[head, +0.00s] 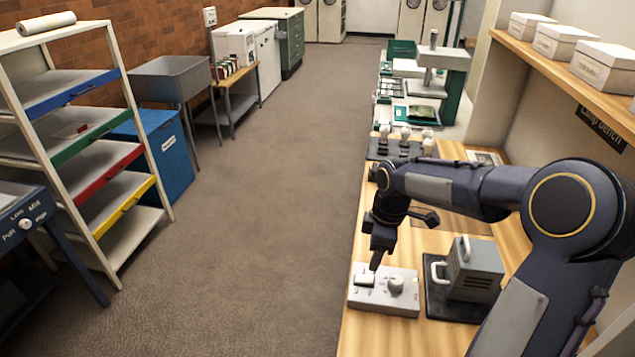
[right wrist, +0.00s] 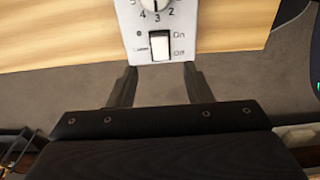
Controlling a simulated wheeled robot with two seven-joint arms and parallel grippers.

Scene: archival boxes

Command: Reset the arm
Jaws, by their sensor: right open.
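My right arm reaches in from the right in the head view, over the wooden bench. My right gripper (head: 376,262) points down at the left end of a grey control box. In the right wrist view its two fingers (right wrist: 160,88) are apart with nothing between them. The control box (head: 405,298) has a white rocker switch (head: 366,280) and a round knob (head: 396,285). In the right wrist view the switch (right wrist: 160,46), marked On and Off, lies just ahead of the fingertips. I cannot tell whether the fingers touch the box. My left gripper is not in view.
A grey lamp housing (head: 474,268) with a handle stands right of the control box. Several bulbs stand in a dark holder (head: 400,147) farther back. White boxes (head: 603,68) sit on the shelf at right. The floor (head: 240,240) left of the bench is clear.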

